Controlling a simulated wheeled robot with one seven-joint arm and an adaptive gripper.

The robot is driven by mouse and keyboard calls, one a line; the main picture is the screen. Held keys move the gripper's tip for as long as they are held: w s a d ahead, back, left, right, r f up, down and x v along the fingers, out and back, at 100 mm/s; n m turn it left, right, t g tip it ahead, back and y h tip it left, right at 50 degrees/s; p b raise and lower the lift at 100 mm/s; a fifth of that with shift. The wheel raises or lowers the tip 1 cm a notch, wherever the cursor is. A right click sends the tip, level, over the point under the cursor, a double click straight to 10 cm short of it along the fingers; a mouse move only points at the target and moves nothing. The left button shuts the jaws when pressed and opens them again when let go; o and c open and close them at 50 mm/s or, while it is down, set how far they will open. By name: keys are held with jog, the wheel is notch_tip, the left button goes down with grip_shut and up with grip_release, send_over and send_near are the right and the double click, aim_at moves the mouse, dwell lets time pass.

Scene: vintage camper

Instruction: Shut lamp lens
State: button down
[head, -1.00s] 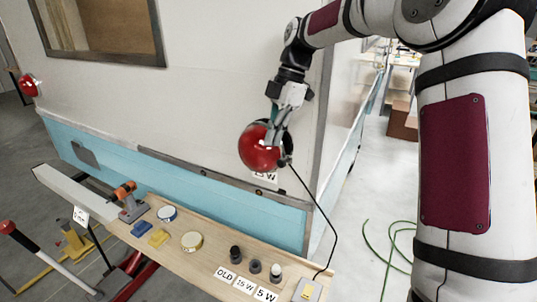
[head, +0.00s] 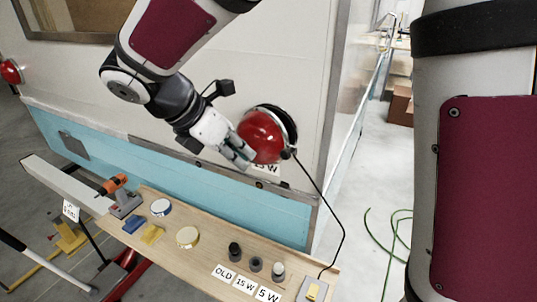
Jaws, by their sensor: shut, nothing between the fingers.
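The red lamp lens (head: 260,138) is a round dome on the camper's pale wall, near its right corner. A black round lamp base (head: 289,124) shows behind the lens along its top and right side. From this angle I cannot tell how wide the gap between lens and base is. My gripper (head: 244,158) is shut and empty at the lower left edge of the lens. Its fingertips are at or very near the red surface; contact is not clear. They hide part of the lens's left rim.
A black cable (head: 322,207) runs from the lamp to a switch box (head: 313,291) on the wooden bench (head: 205,262). Bulbs with labels, tape rolls and an orange drill (head: 115,184) are on the bench. Another red lamp (head: 10,71) is at far left.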

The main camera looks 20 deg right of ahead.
aim_at(290, 151)
jog(key=shift+w+d+f+n+t+h+p, duration=0.15)
jog(key=shift+w+d+f+t, duration=0.25)
jog(key=shift+w+d+f, duration=0.8)
jog(key=shift+w+d+f+n+t+h+p, duration=0.1)
jog(key=shift+w+d+f+t, duration=0.4)
jog(key=shift+d+f, duration=0.8)
jog(key=shift+w+d+f+n+t+h+p, duration=0.25)
jog(key=shift+w+d+f, duration=0.6)
jog(key=shift+d, duration=0.85)
jog(key=shift+w+r, duration=0.1)
jog(key=shift+n+t+y, duration=0.35)
jog(key=shift+n+y, duration=0.05)
jog(key=shift+n, duration=0.1)
jog(key=d, duration=0.2)
jog(key=w+d, duration=0.1)
jog(key=d, duration=0.1)
jog(key=shift+d, duration=0.3)
jog(key=shift+w+d, duration=0.3)
jog(key=shift+d, duration=0.1)
